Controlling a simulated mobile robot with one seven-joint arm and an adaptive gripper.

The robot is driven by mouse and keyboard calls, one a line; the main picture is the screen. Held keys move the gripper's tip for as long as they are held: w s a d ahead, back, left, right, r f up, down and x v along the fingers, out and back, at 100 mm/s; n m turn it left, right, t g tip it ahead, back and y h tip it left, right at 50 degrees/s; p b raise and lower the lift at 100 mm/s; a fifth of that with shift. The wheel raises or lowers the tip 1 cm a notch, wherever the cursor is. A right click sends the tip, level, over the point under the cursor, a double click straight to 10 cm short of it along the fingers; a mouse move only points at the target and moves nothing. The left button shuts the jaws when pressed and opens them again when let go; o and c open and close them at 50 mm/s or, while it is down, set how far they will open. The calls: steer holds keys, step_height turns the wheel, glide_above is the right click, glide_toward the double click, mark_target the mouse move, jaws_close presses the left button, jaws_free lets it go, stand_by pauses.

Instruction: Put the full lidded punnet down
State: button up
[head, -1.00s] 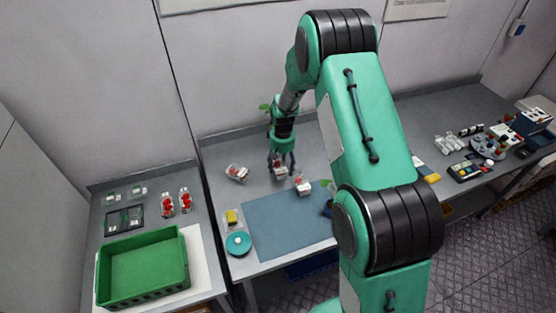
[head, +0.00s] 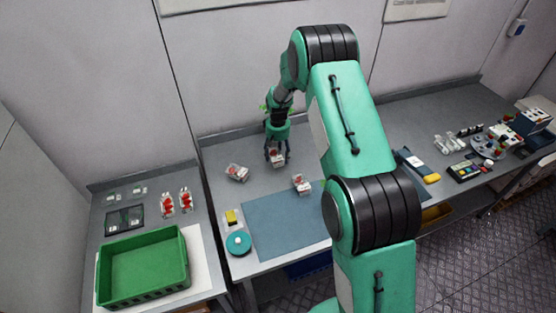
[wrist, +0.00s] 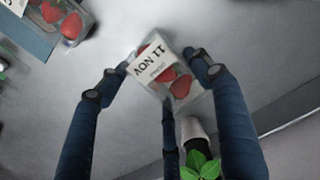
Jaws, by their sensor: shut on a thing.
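My gripper (head: 277,152) is shut on a clear lidded punnet (head: 278,160) of strawberries, over the grey worktop behind the blue mat. In the wrist view the punnet (wrist: 172,84) sits tilted in the picture between my dark fingers, and its white label reads "11 NOV". Red berries show through its clear wall. Whether its base touches the worktop I cannot tell. Two other filled punnets stand near: one to the left (head: 237,173), and one to the right (head: 301,184) at the mat's back edge.
The blue mat (head: 285,225) is bare. A yellow block (head: 232,217) and a teal disc (head: 238,244) lie left of it. A green crate (head: 183,262) stands on the left table. In the wrist view a potted plant (wrist: 197,160) is close to my fingers.

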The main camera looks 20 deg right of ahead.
mark_target(278, 153)
steer(key=shift+f, duration=1.75)
steer(key=shift+f, duration=0.15)
steer(key=o, duration=1.2)
step_height(278, 153, up, 12)
steer(key=shift+r, duration=0.15)
